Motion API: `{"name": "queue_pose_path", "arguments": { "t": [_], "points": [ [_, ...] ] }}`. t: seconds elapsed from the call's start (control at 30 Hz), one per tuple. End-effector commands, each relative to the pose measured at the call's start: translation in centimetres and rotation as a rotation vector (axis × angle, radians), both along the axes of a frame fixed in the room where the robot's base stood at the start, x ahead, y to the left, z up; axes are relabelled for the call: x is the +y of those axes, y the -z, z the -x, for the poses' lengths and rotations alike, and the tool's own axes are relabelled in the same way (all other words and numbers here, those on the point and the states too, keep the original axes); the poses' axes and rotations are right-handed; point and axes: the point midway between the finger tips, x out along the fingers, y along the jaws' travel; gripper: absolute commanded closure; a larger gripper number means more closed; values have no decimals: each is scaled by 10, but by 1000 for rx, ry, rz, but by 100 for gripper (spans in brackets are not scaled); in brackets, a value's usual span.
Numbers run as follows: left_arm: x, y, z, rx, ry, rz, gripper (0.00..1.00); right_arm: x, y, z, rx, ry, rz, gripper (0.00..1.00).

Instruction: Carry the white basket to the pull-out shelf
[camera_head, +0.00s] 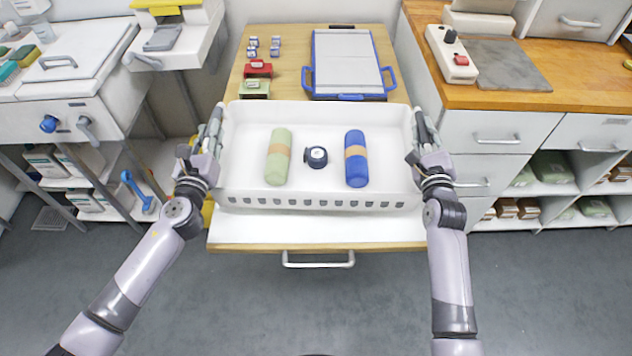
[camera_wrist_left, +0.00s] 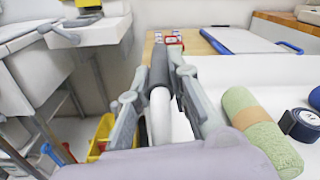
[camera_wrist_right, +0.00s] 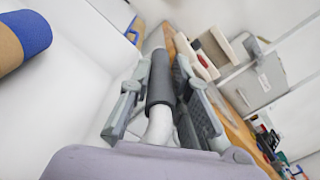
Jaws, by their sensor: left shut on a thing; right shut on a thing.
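The white basket (camera_head: 318,195) is level between my two arms in the head view. It holds a green roll (camera_head: 279,157), a dark blue round item (camera_head: 316,157) and a blue roll (camera_head: 356,158). My left gripper (camera_head: 212,135) is shut on its left handle, whose dark grip shows in the left wrist view (camera_wrist_left: 159,72). My right gripper (camera_head: 422,135) is shut on its right handle, with a dark grip in the right wrist view (camera_wrist_right: 160,80). The pull-out shelf (camera_head: 315,232), with a metal handle, shows below the basket's front edge. I cannot tell whether the basket touches it.
Behind the basket, the wooden top holds a blue-framed board (camera_head: 346,65), red (camera_head: 258,68) and green (camera_head: 254,88) blocks and several small items. A wood-topped cabinet (camera_head: 540,85) stands close on the right. A white bench (camera_head: 60,90) is at left. The floor in front is clear.

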Motion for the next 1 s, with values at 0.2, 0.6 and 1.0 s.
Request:
{"name": "queue_pose_path", "arguments": {
  "t": [0.2,0.6,1.0],
  "points": [
    [2,0,-1,-4,-4,-1,100,-2,-1,0,-8,3,1,100],
    [2,4,-1,-4,-4,-1,100,-2,3,0,-7,4,1,100],
    [2,24,-1,-4,-4,-1,100,-2,24,0,-7,3,1,100]
  ]
}}
